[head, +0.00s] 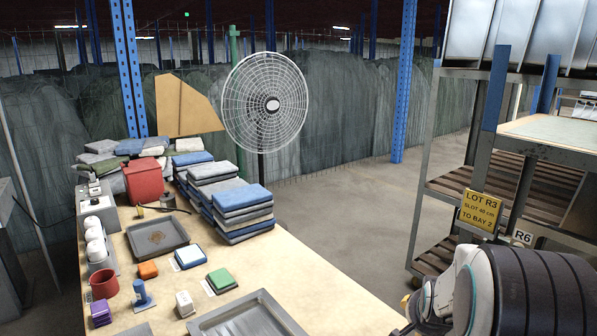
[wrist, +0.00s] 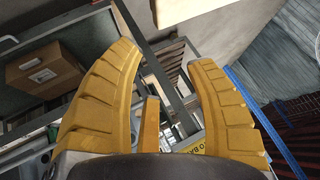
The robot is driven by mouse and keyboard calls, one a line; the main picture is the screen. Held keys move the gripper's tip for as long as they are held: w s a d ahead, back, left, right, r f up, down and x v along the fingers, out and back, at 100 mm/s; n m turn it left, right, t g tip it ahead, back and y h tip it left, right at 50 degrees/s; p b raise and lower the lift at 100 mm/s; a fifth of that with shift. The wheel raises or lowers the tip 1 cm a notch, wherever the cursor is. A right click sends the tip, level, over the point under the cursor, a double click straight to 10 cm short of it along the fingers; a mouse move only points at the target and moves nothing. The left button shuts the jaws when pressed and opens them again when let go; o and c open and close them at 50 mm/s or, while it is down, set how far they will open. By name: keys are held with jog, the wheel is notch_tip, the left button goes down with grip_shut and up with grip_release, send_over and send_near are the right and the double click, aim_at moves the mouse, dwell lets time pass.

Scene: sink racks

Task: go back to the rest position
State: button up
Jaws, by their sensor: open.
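My gripper (wrist: 164,58) shows in the wrist view with its two ribbed yellow fingers spread wide apart. Nothing is held between the fingertips; the grey frame of a rack shows beyond the gap. A narrow yellow-brown bar stands low between the fingers, and I cannot tell what it belongs to. In the head view part of my arm (head: 525,290) fills the lower right corner, in front of the rack (head: 430,188).
A work table (head: 310,285) holds folded cloth stacks (head: 240,208), a grey tray (head: 157,238), a red container (head: 143,180), a red mug (head: 104,285) and small coloured blocks. A fan (head: 265,103) stands behind it. Floor (head: 350,205) is clear between table and rack. A yellow sign (head: 480,210) hangs on the rack.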

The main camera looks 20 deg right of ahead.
jog(key=s+a+r+n+y+p, duration=0.2)
jog(key=s+a+r+n+p, duration=0.35)
jog(key=a+r, duration=0.7)
jog(key=s+a+r+n+g+y+p, duration=0.1)
jog(key=s+a+r+n+p, duration=0.1)
jog(key=s+a, duration=0.3)
jog(key=s+a+r+n+g+y+p, duration=0.1)
jog(key=s+a+r+n+g+p, duration=0.1)
jog(key=s, duration=0.6)
jog(key=a+r+n+p, duration=0.1)
jog(key=a+n, duration=0.1)
jog(key=a, duration=0.1)
jog(key=shift+s+a+r+n+p, duration=0.15)
jog(key=shift+s+a+n+p, duration=0.15)
jog(key=shift+s+n+p, duration=0.1)
